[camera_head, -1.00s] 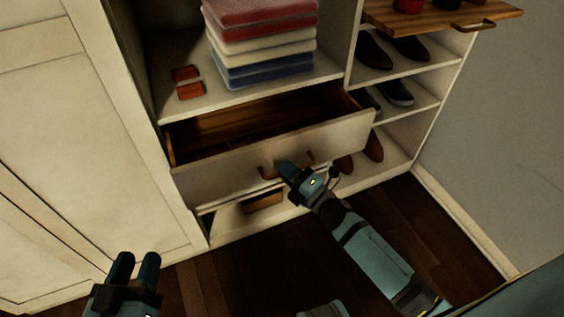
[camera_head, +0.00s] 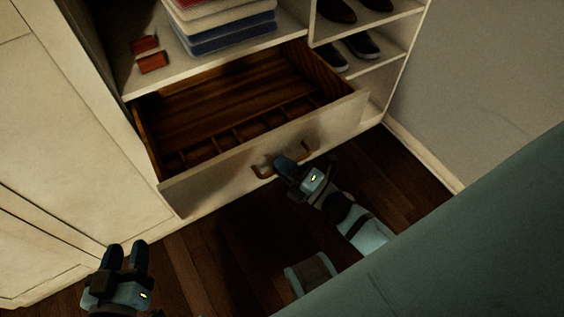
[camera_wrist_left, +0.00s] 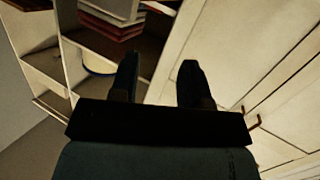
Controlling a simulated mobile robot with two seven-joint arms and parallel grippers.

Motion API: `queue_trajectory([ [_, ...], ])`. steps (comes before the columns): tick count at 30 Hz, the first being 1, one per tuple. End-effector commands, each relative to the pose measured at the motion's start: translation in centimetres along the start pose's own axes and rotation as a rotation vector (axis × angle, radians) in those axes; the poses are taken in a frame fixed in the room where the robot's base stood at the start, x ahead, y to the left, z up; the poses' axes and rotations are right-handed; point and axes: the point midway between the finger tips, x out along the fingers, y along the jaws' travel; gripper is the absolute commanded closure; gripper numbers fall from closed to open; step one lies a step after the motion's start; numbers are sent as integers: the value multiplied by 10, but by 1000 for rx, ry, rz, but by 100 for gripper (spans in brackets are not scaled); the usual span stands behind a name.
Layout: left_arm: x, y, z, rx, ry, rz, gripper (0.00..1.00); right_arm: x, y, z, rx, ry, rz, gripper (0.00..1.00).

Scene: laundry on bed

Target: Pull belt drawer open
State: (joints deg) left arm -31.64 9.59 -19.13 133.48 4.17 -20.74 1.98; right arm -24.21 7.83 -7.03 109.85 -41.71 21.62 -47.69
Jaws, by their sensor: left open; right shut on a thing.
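The belt drawer (camera_head: 266,141) is pulled well out of the white wardrobe in the head view. Its wooden inside shows a row of small compartments (camera_head: 232,139) along the front, and they look empty. The drawer's curved handle (camera_head: 262,171) is on the middle of its front panel. My right gripper (camera_head: 280,163) is shut on this handle, its fingers hiding part of it. My left gripper (camera_head: 126,252) is open and empty, low at the left, apart from the drawer. Its two fingers also show in the left wrist view (camera_wrist_left: 158,80).
Shoes (camera_head: 361,46) stand on shelves to the right. Closed wardrobe doors (camera_head: 50,130) are at the left. A green surface (camera_head: 460,240) fills the lower right. Dark floor (camera_head: 235,240) lies between.

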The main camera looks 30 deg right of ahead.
Motion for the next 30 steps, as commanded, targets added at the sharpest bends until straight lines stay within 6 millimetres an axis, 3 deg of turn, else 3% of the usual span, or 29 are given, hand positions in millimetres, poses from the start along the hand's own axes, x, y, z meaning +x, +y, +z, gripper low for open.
queue_trajectory([
  [1,0,0,0,0,1,0,57,0,0,0,0,-1,-1,100],
  [2,0,0,-1,0,1,0,57,0,0,0,0,-1,-1,80],
  [4,0,0,-1,0,2,0,57,0,0,0,0,-1,-1,64],
  [5,0,0,-1,0,2,0,57,0,0,0,0,-1,-1,62],
  [13,0,0,-2,-1,3,0,57,-1,0,0,0,0,-1,62],
  [17,0,0,-2,0,1,0,57,-11,0,0,2,-1,-2,62],
  [30,-5,-10,12,14,-80,-31,57,-105,0,0,2,-2,-4,62],
])
